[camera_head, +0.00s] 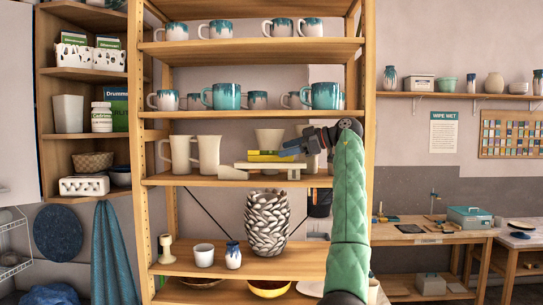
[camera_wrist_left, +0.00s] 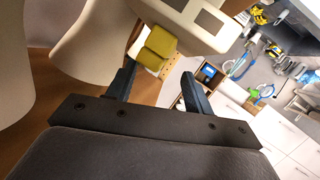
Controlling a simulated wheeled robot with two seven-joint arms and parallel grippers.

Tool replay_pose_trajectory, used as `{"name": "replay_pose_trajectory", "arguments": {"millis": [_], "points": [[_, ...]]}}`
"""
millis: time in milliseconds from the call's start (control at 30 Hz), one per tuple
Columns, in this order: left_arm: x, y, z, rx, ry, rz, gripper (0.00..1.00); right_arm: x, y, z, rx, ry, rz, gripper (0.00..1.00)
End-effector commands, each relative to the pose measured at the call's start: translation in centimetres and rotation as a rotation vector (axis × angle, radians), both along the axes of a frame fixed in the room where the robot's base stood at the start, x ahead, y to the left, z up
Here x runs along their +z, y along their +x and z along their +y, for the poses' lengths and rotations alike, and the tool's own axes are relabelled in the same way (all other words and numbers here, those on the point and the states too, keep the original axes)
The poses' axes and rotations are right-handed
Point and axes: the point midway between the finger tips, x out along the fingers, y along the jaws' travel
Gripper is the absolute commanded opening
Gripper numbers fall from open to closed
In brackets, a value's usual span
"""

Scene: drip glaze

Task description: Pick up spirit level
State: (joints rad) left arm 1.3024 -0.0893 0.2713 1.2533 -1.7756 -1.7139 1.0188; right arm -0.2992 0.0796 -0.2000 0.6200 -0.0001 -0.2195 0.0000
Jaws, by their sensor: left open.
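In the left wrist view a yellow end (camera_wrist_left: 156,46) shows just beyond the fingers, beside a beige body with grey panels (camera_wrist_left: 195,18). My left gripper (camera_head: 290,148) reaches in from the right at this shelf's height. Its two dark fingers (camera_wrist_left: 158,80) are apart with nothing between them. The fingers partly cover the things behind them in the head view. My right gripper is not in view.
Two cream pitchers (camera_head: 207,155) stand left of the yellow object, and a cream bowl-like vessel (camera_head: 268,138) stands behind it. Glazed mugs (camera_head: 226,96) fill the shelf above. A patterned vase (camera_head: 267,222) stands below. The shelf's right post (camera_head: 369,100) is close to my arm.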

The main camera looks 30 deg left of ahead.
Motion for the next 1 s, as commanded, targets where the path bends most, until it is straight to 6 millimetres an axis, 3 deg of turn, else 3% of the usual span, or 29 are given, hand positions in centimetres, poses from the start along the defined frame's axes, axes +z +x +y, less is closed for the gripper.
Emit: {"name": "replay_pose_trajectory", "arguments": {"millis": [300, 567, 833, 1000], "points": [[-0.8, -0.9, 3.6, 0.002, -0.001, 0.001, 0.52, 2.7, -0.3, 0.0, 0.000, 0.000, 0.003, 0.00], [-1.1, -1.0, 3.8, 0.000, 0.000, 0.000, 0.52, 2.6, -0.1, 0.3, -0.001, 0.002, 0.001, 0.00], [-1.1, -1.0, 3.8, 0.001, 0.000, 0.000, 0.00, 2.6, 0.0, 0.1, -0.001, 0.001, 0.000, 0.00], [-1.2, -1.0, 3.8, 0.001, -0.001, 0.001, 0.00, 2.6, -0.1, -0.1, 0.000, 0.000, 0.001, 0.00]]}}
